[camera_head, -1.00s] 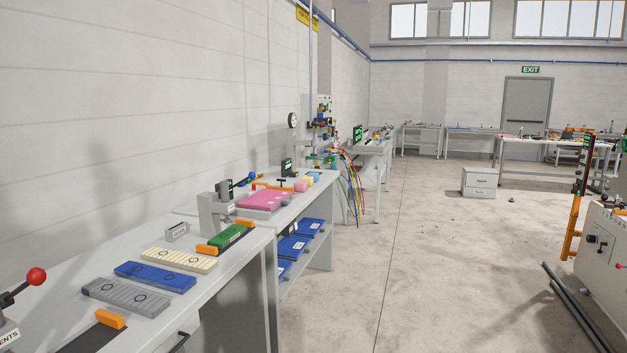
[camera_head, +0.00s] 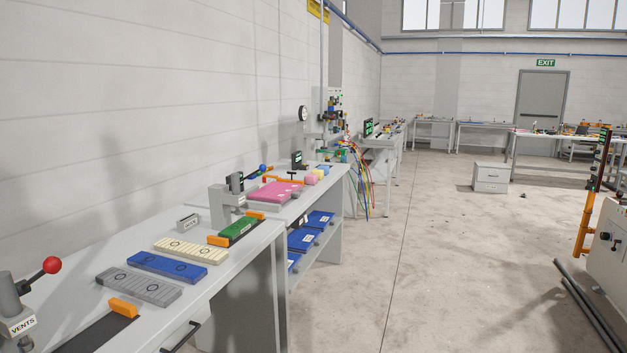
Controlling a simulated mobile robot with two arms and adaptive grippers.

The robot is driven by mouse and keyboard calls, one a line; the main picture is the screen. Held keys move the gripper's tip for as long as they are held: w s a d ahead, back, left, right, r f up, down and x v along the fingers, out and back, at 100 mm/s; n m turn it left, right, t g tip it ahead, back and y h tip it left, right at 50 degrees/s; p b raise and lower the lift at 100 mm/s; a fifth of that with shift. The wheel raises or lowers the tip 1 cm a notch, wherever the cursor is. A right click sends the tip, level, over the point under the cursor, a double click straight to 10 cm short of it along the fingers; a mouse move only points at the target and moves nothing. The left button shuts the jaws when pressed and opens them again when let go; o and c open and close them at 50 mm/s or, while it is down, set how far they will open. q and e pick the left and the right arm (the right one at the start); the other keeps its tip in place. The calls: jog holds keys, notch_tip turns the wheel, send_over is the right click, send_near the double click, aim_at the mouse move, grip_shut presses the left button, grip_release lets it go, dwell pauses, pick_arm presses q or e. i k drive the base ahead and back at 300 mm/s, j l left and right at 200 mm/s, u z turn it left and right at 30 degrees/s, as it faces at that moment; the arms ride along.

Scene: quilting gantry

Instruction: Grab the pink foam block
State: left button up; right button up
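A small pink block (camera_head: 311,179) sits on the farther bench along the left wall, beside a small yellow block (camera_head: 318,174) and a small blue block (camera_head: 323,168). A larger flat pink slab (camera_head: 272,192) lies nearer on the same bench, on a pale base. Both pink things are far off and small in view, so I cannot tell their material. Neither of my grippers is in view.
The near bench (camera_head: 211,285) holds grey (camera_head: 140,288), blue (camera_head: 166,268) and cream (camera_head: 190,250) slabs, a green slab (camera_head: 236,229) and a red-knobbed lever (camera_head: 52,265). Blue bins (camera_head: 303,239) sit under the farther bench. The floor (camera_head: 430,260) to the right is open.

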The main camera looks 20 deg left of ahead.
aim_at(311, 178)
jog(key=i+j, duration=0.1)
jog(key=i, duration=1.8)
jog(key=i+u, duration=0.1)
jog(key=i, duration=3.75)
jog(key=i+l, duration=0.1)
jog(key=i, duration=1.8)
jog(key=i+u, duration=0.1)
jog(key=u, duration=0.85)
jog(key=i+u, duration=0.15)
jog(key=u, duration=0.3)
jog(key=l+u, duration=0.1)
jog(key=u, duration=0.35)
jog(key=i+l+u, duration=0.1)
jog(key=u, duration=0.4)
